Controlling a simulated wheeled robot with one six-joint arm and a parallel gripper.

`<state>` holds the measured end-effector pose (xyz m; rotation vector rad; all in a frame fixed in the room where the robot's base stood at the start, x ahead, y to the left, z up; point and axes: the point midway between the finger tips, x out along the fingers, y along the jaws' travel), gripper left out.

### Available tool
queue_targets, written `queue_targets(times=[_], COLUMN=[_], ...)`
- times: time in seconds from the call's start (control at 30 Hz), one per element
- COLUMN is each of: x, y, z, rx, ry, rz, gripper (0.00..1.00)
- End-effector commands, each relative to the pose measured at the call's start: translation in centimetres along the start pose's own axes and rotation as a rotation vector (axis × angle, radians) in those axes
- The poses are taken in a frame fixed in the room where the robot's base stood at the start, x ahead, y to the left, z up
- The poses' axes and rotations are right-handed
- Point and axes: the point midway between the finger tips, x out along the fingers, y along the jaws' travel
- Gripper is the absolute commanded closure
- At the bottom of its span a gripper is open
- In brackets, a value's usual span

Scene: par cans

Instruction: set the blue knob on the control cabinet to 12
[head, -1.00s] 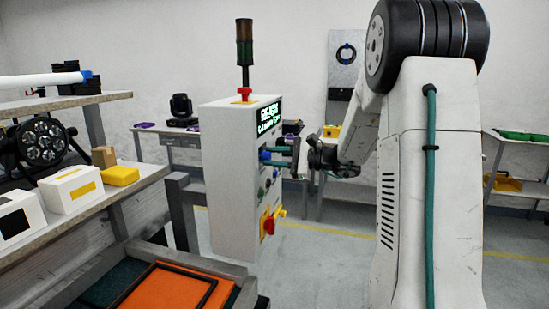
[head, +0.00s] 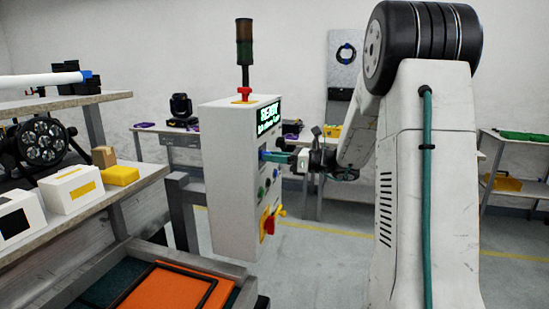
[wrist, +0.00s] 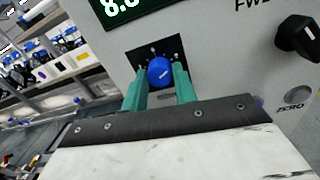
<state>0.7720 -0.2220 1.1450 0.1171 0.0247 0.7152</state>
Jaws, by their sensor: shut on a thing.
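The control cabinet (head: 228,180) is a pale upright box with a lit green display (head: 269,115) on its front panel. In the wrist view the blue knob (wrist: 160,72) sits on a black dial plate (wrist: 138,55) with small white marks, and its white pointer line slants toward the upper right. The dial figures are too small to read. My gripper (wrist: 160,78) has its green fingers on both sides of the knob, shut on it. In the head view my gripper (head: 277,157) reaches the panel from the right and mostly hides the knob.
A black knob (wrist: 298,37) and a grey ZERO button (wrist: 298,95) are to the right on the panel. A red and yellow switch (head: 269,222) is lower down. Shelves with boxes (head: 75,188) stand left of the cabinet. The floor to the right is clear.

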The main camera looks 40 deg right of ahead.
Motion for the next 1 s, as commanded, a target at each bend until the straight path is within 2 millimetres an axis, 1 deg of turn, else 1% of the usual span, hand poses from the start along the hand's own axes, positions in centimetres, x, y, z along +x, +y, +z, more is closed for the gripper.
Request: queue_targets(times=[0.1, 1.0], x=[-0.01, -0.01], y=[0.03, 0.11], z=[-0.16, -0.28], rx=[0.113, 0.955], ry=[-0.004, -0.05], rz=[-0.001, -0.011], gripper=[0.95, 0.95])
